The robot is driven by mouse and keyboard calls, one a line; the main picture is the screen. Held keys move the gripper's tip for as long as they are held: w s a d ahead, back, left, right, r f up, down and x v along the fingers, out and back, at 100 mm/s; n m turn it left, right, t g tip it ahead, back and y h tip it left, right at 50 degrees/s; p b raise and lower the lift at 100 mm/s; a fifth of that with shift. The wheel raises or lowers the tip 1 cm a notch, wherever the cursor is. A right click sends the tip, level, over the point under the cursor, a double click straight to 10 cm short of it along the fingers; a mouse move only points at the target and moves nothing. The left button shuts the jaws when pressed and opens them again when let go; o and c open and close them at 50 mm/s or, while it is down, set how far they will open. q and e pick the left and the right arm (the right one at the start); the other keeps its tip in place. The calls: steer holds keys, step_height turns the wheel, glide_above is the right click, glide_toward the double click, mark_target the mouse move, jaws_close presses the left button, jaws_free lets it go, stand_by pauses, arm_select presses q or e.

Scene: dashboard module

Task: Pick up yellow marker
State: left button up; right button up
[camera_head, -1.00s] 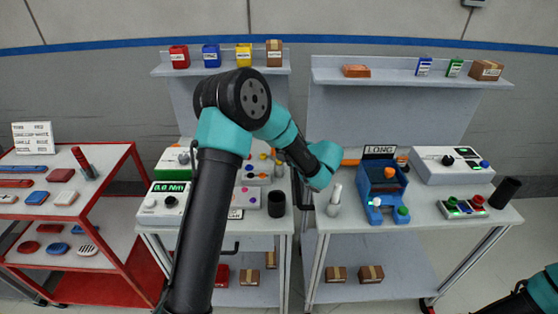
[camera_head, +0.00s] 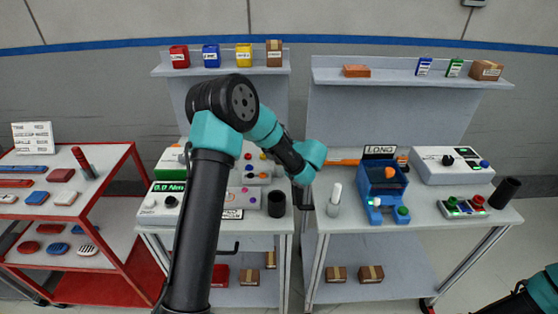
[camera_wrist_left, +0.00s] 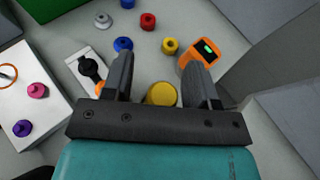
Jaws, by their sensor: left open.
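In the left wrist view a round yellow piece (camera_wrist_left: 161,94), which looks like the end of the yellow marker seen from above, shows between the fingers, close to the gripper's dark base bar. My left gripper (camera_wrist_left: 163,72) is open, with one finger on each side of it; I see no grip on it. The bar hides the piece's lower edge. In the head view my left arm reaches over the left workbench (camera_head: 150,221), and its fingers and the marker are hidden or too small to tell. Only part of my right arm shows, at the lower right.
A black cup (camera_head: 276,204) stands on the bench.

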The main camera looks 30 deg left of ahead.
stand_by(0.4)
arm_select(q)
jaws_close()
stand_by(0.4)
step_height(320, 180, up, 10)
stand_by(0.5)
steer(key=shift+s+d, duration=0.1)
stand_by(0.3)
